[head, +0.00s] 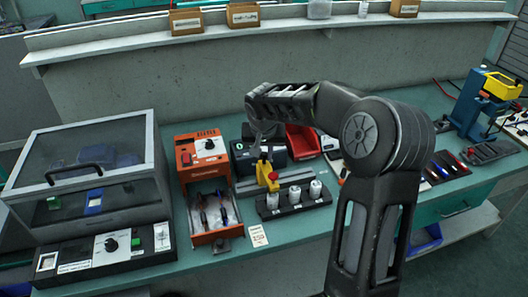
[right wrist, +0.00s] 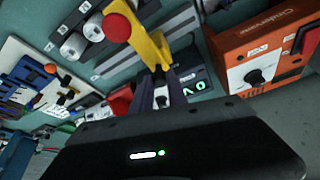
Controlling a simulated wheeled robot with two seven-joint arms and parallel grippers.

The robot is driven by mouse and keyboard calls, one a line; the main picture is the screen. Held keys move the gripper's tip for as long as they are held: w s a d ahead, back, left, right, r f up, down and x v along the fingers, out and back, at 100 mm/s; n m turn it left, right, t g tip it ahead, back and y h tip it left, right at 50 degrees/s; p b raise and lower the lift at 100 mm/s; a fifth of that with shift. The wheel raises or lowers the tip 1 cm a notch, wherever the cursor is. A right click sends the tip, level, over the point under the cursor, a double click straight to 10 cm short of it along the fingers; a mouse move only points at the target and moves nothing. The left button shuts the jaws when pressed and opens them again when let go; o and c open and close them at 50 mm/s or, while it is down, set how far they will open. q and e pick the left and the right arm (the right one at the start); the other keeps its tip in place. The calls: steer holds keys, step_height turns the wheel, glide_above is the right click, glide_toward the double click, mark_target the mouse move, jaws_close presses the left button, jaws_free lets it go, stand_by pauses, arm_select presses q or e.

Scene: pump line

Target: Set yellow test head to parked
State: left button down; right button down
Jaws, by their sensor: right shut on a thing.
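The yellow test head (head: 268,177) stands at the grey rail behind a black rack (head: 272,213) in the head view. In the right wrist view the yellow test head (right wrist: 152,47) carries a red knob (right wrist: 117,27) and reaches down to my fingertips. My right gripper (head: 264,153) is over the head's upper end, partly hidden by its own arm in the head view. In the right wrist view my right gripper (right wrist: 162,86) is shut on the yellow part. My left gripper is not in view.
Several white-topped cylinders (head: 295,194) stand in the black rack. An orange unit (head: 202,153) with a drawer is to the left, beside a clear-lidded case (head: 82,157). A blue press with a yellow top (head: 502,86) stands far right.

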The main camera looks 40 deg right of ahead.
stand_by(0.7)
steer(key=shift+w+a+f+b, duration=0.1)
steer(key=shift+w+a+b, duration=0.05)
steer(key=shift+a+b, duration=0.2)
steer(key=w+a+b, duration=0.2)
steer(key=a+b, duration=0.1)
steer(key=a, duration=0.3)
steer(key=shift+a, duration=0.15)
steer(key=c, duration=1.3)
jaws_free()
steer(key=shift+w, duration=0.1)
steer(key=shift+r, duration=0.25)
